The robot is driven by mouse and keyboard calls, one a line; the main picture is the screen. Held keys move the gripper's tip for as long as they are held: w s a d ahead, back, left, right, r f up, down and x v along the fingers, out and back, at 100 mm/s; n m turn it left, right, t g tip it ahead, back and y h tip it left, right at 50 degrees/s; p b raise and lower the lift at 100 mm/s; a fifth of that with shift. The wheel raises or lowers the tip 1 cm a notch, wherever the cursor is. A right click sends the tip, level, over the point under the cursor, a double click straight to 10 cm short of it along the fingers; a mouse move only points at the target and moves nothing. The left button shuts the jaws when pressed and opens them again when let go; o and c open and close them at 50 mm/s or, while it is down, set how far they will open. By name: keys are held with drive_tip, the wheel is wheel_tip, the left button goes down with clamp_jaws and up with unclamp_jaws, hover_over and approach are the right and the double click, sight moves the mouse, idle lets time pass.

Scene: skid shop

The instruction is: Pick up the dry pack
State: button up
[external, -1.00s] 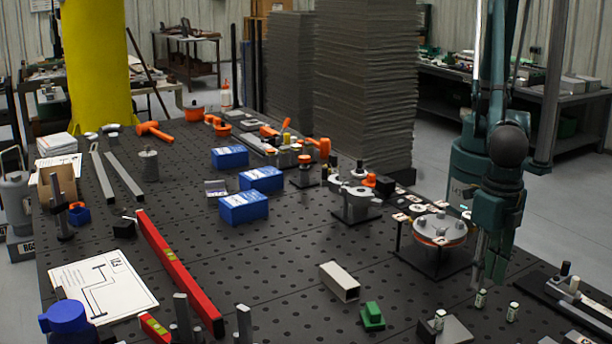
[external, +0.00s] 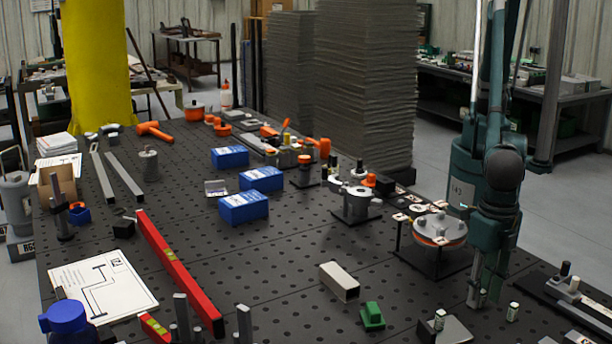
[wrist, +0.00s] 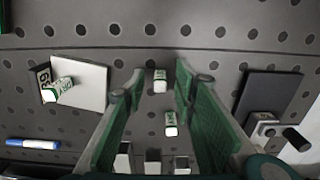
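Several small white dry packs with green lettering are in view. In the wrist view one dry pack (wrist: 160,80) stands between my open fingertips, and another (wrist: 171,125) stands close by, nearer the palm in the picture. A third (wrist: 62,92) is at a pale plate on the left. In the external view one dry pack (external: 513,312) stands just right of my gripper, and one (external: 439,319) is at the grey block. My gripper (external: 482,299) points down, low over the table; it hides the remaining pack there. Its green-padded fingers (wrist: 160,92) are apart, with no visible grip on anything.
The pale plate (wrist: 80,86) lies left and a dark fixture (wrist: 268,97) right in the wrist view. A blue-capped marker (wrist: 32,144) lies at left. In the external view a round fixture (external: 438,230), a green block (external: 373,316) and a square tube (external: 339,281) stand nearby.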

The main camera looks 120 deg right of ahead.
sight(483, 291)
drive_tip(key=c, duration=0.8)
drive_tip(key=shift+r, duration=0.15)
drive_tip(key=shift+r, duration=4.85)
